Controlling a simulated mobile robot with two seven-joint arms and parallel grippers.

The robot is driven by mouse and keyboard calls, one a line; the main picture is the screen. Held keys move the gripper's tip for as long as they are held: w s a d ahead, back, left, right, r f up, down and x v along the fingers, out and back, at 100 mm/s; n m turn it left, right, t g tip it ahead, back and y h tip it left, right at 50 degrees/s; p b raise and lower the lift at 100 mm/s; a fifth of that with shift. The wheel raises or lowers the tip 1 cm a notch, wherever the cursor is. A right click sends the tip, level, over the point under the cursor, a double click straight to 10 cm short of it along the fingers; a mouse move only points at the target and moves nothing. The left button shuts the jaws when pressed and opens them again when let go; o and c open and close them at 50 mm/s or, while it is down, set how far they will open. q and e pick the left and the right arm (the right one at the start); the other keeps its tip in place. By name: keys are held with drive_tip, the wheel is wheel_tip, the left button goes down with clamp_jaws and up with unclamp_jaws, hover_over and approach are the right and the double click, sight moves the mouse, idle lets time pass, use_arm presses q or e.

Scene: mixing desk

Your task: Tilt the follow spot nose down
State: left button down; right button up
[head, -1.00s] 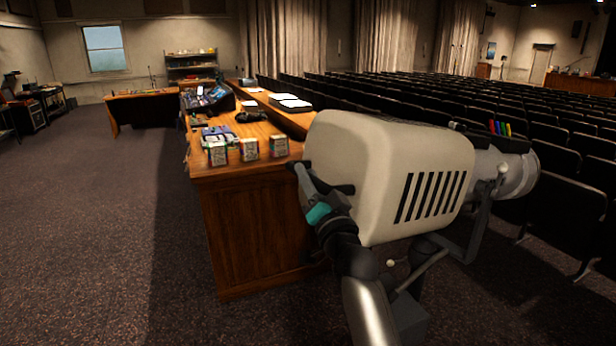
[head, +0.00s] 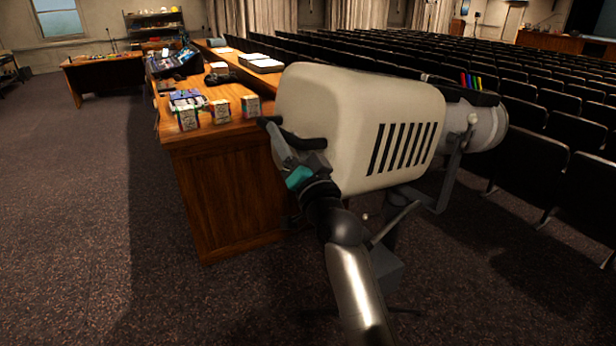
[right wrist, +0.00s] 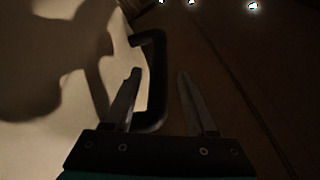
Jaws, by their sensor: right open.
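The follow spot (head: 345,105) is a big cream housing with black vent slots and a grey lens barrel (head: 478,128) at the right. It sits on a yoke and stand, roughly level. A black loop handle (right wrist: 158,80) sticks out from its rear, also seen in the head view (head: 305,140). My right gripper (head: 268,138) is at this handle, behind the housing. In the right wrist view, its open fingers (right wrist: 158,85) stand either side of the handle's bar, with the left finger inside the loop. Contact cannot be told. My left gripper is not in view.
A wooden desk (head: 220,190) stands just left of the spot, with small boxes (head: 220,111) near its edge and a mixing console (head: 172,62) farther back. Rows of dark seats (head: 560,130) fill the right. Carpet (head: 70,210) is clear at left.

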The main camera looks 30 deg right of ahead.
drive_tip(key=b+v, duration=0.2)
drive_tip(key=v, duration=1)
drive_tip(key=a+f+n+g+y+b, duration=0.1)
drive_tip(key=a+f+n+g+b, duration=0.2)
drive_tip(key=f, duration=1.5)
drive_tip(key=a+f+g+b, duration=0.1)
drive_tip(key=f+g+b, duration=0.3)
drive_tip(key=f, duration=1.4)
drive_tip(key=s+a+f+n+g+b, duration=0.1)
drive_tip(key=s+f+g+b, duration=0.3)
drive_tip(key=f, duration=0.8)
drive_tip(key=s+a+f+n+g, duration=0.1)
drive_tip(key=s+f+n+g, duration=0.1)
drive_tip(key=s+f, duration=0.65)
drive_tip(key=s+d+f+n+g+b, duration=0.2)
drive_tip(key=s+f+n+g+b, duration=0.2)
drive_tip(key=s+f, duration=2)
drive_tip(key=s+g+b, duration=0.1)
drive_tip(key=s+g, duration=0.2)
drive_tip(key=s, duration=0.1)
drive_tip(key=shift+f+g+h, duration=0.3)
drive_tip(key=shift+g, duration=0.1)
